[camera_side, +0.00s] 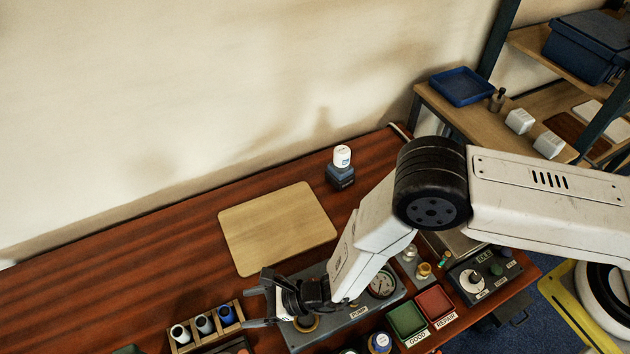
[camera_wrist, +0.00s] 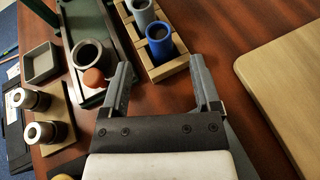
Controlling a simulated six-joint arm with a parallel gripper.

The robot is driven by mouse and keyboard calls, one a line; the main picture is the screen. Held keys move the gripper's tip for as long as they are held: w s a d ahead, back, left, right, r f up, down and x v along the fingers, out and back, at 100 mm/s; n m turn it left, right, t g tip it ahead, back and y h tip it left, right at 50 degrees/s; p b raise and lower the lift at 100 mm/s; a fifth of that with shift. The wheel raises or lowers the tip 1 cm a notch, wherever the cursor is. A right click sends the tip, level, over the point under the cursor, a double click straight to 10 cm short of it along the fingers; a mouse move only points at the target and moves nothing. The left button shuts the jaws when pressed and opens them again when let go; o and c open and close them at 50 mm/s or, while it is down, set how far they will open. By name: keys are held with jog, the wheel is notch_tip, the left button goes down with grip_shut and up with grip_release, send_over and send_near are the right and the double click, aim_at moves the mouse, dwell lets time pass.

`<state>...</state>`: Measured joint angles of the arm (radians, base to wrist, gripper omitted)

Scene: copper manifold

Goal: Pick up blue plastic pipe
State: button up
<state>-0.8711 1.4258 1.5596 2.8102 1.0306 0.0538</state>
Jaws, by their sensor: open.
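The blue plastic pipe (camera_side: 227,314) stands upright at the right end of a light wooden rack (camera_side: 203,340) in the side view. In the wrist view the blue pipe (camera_wrist: 160,45) is at the top centre, standing in the rack (camera_wrist: 167,72), its open end facing up. My gripper (camera_side: 255,298) is open and empty, just right of the rack in the side view. In the wrist view its two fingertips (camera_wrist: 161,62) are spread wide, pointing toward the blue pipe, which appears between and slightly beyond them. I see no contact with the pipe.
A grey-blue pipe (camera_side: 204,324) and a pale pipe (camera_side: 180,334) share the rack. A pump fixture (camera_side: 350,315) with a gauge lies below my arm. A light wooden board (camera_side: 278,228) lies behind; green (camera_side: 406,320) and red (camera_side: 434,303) trays sit right. The table's left side is clear.

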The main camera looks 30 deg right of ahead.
aim_at(231, 312)
jog(key=shift+w+a+f, duration=0.15)
jog(key=shift+a+f, duration=0.05)
jog(key=shift+a, duration=0.2)
jog(key=shift+a, duration=0.1)
jog(key=shift+x, duration=2.4)
grip_shut()
